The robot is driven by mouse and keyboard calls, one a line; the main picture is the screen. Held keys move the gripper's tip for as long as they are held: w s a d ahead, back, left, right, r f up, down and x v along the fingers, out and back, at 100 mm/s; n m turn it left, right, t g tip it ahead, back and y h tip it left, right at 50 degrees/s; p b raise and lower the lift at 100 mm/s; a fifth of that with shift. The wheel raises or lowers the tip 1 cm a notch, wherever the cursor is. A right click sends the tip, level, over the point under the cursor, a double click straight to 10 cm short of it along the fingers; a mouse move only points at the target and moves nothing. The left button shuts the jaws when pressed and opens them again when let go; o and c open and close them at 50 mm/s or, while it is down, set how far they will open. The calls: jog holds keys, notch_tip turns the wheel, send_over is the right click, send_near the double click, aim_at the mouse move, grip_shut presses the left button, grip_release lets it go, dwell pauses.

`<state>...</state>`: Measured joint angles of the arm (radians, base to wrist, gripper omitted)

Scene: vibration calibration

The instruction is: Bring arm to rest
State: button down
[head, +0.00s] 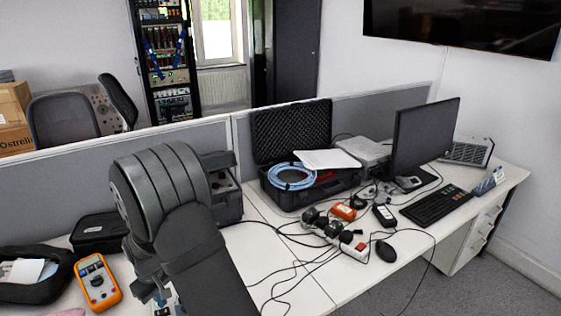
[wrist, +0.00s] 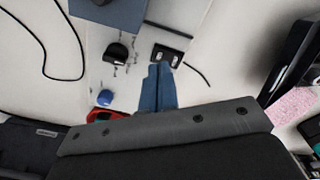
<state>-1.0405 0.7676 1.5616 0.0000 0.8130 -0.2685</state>
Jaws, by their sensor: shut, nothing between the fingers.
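My gripper (wrist: 159,70) is in the wrist view, its two blue fingers side by side and closed with nothing between them. The fingers point at the white desk top (wrist: 200,30), close to a small black slotted part (wrist: 167,56). I cannot tell whether they touch it. In the head view my gripper (head: 152,293) is low on the left, under my bent grey arm and over the desk, partly hidden by the arm.
Near the fingers lie a black rounded part (wrist: 116,52), a blue knob-like part (wrist: 104,97) and a pink cloth (wrist: 293,104). An orange multimeter (head: 97,282) stands left of my arm. An open black case (head: 292,135), power strip (head: 340,240) and monitor (head: 425,135) are to the right.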

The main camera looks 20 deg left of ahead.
aim_at(165, 310)
jog(key=shift+f, duration=1.5)
jog(key=shift+r, duration=0.1)
notch_tip(165, 310, up, 6)
jog(key=shift+r, duration=0.25)
notch_tip(165, 310, down, 7)
jog(key=shift+r, duration=0.15)
notch_tip(165, 310, up, 9)
jog(key=w+d+m+h, duration=0.1)
jog(key=w+d+m, duration=0.2)
jog(key=d, duration=1.4)
jog(key=shift+w+g, duration=0.4)
jog(key=shift+w, duration=1.25)
jog(key=shift+a, duration=0.1)
